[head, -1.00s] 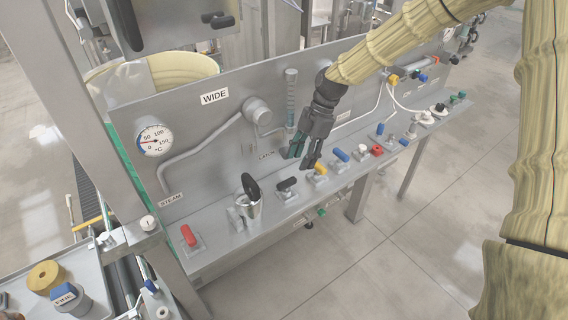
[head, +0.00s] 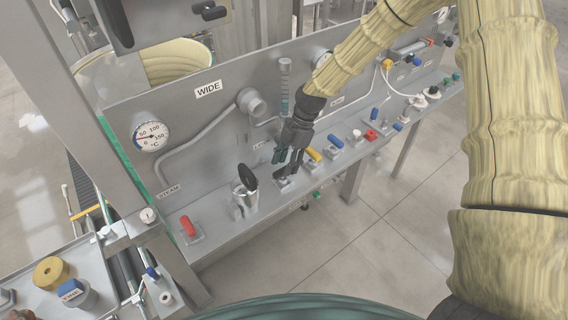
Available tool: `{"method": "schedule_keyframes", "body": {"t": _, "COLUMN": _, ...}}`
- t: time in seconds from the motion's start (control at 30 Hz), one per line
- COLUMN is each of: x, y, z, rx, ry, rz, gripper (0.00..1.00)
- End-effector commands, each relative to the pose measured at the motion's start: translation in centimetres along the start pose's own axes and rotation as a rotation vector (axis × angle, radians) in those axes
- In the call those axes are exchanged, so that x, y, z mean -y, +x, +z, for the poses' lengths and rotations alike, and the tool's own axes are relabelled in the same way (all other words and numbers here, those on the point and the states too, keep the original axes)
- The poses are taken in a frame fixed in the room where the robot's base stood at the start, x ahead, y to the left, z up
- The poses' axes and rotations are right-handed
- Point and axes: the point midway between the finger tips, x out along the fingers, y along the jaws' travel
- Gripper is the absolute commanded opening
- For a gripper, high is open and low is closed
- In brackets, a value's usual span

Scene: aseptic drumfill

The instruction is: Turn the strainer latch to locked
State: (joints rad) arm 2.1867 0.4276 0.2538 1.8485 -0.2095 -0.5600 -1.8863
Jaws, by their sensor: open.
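A small black-handled latch (head: 281,173) on a square metal base sits on the ledge of the steel panel, below a label that my gripper partly covers. My gripper (head: 287,162) is open and points down, with its dark fingers right above and beside the black handle. The fingers partly hide the handle, so I cannot tell whether they touch it or which way it is turned. A shiny metal cup-like fitting with a black paddle (head: 247,183) stands just left of the latch.
Left on the ledge is a red handle (head: 187,226). Right of my gripper are a yellow handle (head: 314,154), a blue handle (head: 335,141) and a red knob (head: 370,134). Behind are a dial gauge (head: 151,136), a bent pipe and a WIDE sign (head: 208,89).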

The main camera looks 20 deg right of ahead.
Motion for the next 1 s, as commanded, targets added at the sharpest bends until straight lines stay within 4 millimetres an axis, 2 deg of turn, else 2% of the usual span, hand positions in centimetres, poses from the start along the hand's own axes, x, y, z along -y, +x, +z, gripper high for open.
{"method": "schedule_keyframes", "body": {"t": 0.23, "x": 0.0, "y": 1.6, "z": -0.1, "rx": 0.0, "ry": -0.001, "rz": -0.001, "gripper": 0.44}}
{"method": "schedule_keyframes", "body": {"t": 0.6, "x": -0.1, "y": 1.9, "z": 0.0, "rx": 0.0, "ry": -0.001, "rz": 0.0, "gripper": 0.44}}
{"method": "schedule_keyframes", "body": {"t": 0.83, "x": -0.1, "y": 1.9, "z": 0.0, "rx": 0.0, "ry": -0.001, "rz": 0.0, "gripper": 0.02}}
{"method": "schedule_keyframes", "body": {"t": 1.0, "x": -0.1, "y": 1.9, "z": 0.0, "rx": 0.0, "ry": 0.0, "rz": 0.001, "gripper": 0.0}}
